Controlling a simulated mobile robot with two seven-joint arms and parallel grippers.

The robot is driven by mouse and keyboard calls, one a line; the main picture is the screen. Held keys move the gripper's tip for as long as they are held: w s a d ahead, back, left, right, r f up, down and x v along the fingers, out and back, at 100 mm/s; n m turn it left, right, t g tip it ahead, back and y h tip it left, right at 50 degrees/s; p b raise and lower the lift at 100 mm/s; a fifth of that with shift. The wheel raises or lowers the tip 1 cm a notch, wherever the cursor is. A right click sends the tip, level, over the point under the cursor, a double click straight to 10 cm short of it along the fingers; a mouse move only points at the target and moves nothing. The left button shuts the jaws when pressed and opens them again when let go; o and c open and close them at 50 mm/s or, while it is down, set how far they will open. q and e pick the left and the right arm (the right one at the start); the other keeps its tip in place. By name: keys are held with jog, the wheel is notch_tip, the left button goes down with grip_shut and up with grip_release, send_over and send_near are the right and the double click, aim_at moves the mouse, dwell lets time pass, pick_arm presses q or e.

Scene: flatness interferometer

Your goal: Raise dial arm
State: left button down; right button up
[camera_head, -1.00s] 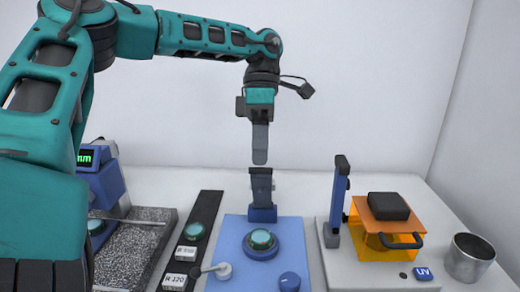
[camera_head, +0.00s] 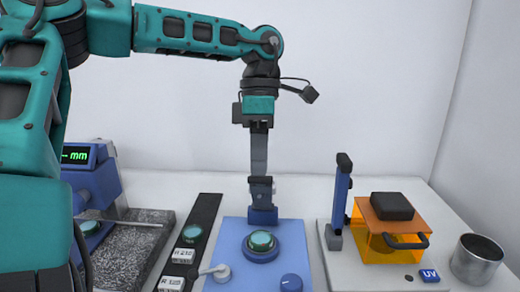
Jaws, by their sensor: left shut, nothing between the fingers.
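My left gripper (camera_head: 259,172) hangs from above at the centre, its narrow fingers together and pointing down, with nothing between them. The fingertips are at the top of a dark blue upright (camera_head: 262,214) with a black head; I cannot tell whether they touch it or are just in front of it. The upright stands at the back of a light blue base (camera_head: 232,236), behind a round teal-topped part (camera_head: 261,240). No part is clearly marked as the dial arm. At the left, a thin rod (camera_head: 130,223) reaches over a granite plate (camera_head: 127,262) from a blue display unit (camera_head: 88,185).
A blue knob (camera_head: 291,282) and a pale lever (camera_head: 217,271) are on the base's front. A black strip (camera_head: 207,215) holds labelled pieces. At the right are a blue post (camera_head: 341,200), an orange box (camera_head: 381,245) with a black top, and a metal cup (camera_head: 476,259).

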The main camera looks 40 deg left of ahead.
pick_arm(q)
jog(key=p+v, duration=0.2)
jog(key=v, duration=1.1)
jog(key=shift+f, duration=0.1)
